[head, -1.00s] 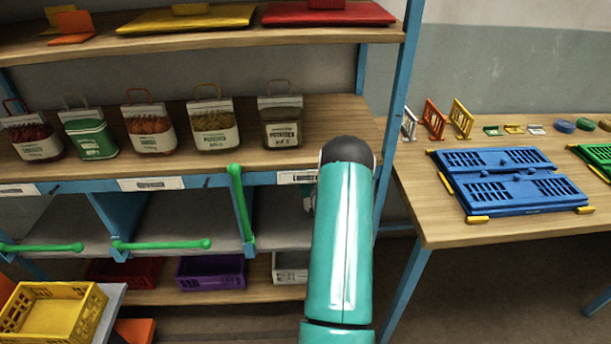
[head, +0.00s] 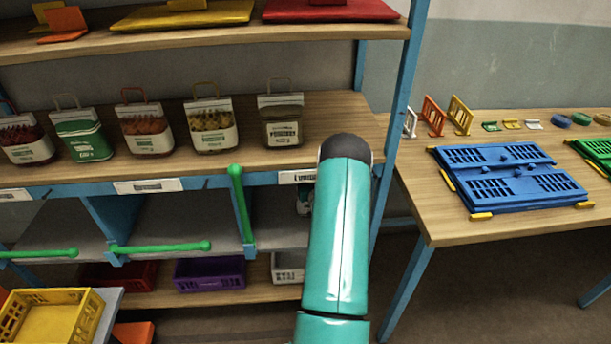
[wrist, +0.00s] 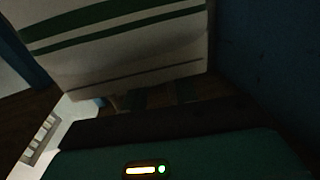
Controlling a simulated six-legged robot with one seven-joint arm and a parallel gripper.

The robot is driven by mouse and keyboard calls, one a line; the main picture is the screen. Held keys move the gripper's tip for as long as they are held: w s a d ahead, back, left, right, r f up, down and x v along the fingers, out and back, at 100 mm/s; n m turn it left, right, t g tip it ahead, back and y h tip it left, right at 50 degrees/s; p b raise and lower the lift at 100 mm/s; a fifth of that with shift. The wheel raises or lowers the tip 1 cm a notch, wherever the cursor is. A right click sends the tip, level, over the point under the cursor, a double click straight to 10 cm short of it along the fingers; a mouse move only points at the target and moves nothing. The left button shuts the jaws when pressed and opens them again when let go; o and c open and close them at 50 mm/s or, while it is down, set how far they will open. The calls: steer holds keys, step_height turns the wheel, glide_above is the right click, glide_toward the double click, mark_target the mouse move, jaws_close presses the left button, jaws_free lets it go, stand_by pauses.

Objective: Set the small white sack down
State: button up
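A white sack with green stripes (wrist: 125,50) fills the upper part of the dark wrist view, close to the camera. A thin seam line runs near its lower edge. My gripper (wrist: 150,98) lies just below that edge. Its dark housing with a lit indicator crosses the bottom of the picture. The fingertips are too dark to show whether they are apart or closed on the sack, or whether the sack bears on anything. In the head view my teal arm covers the right-hand shelf compartment (head: 280,225), and the gripper and most of the sack are hidden.
A blue post (head: 398,130) stands just right of my arm. Green bars (head: 160,246) edge the compartments. Several pouches (head: 212,125) stand on the shelf above. Purple (head: 210,275) and white crates (head: 289,268) sit below. The table at right (head: 440,225) holds a blue panel (head: 510,178).

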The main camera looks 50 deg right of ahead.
steer(key=shift+w+a+f, duration=0.1)
steer(key=shift+w+f, duration=0.1)
steer(key=shift+w, duration=0.25)
steer(key=shift+s+r, duration=0.15)
steer(key=shift+s, duration=0.1)
steer(key=shift+w, duration=0.1)
steer(key=shift+a, duration=0.2)
steer(key=v, duration=1.1)
steer(key=shift+s, duration=0.35)
steer(key=shift+a, duration=0.1)
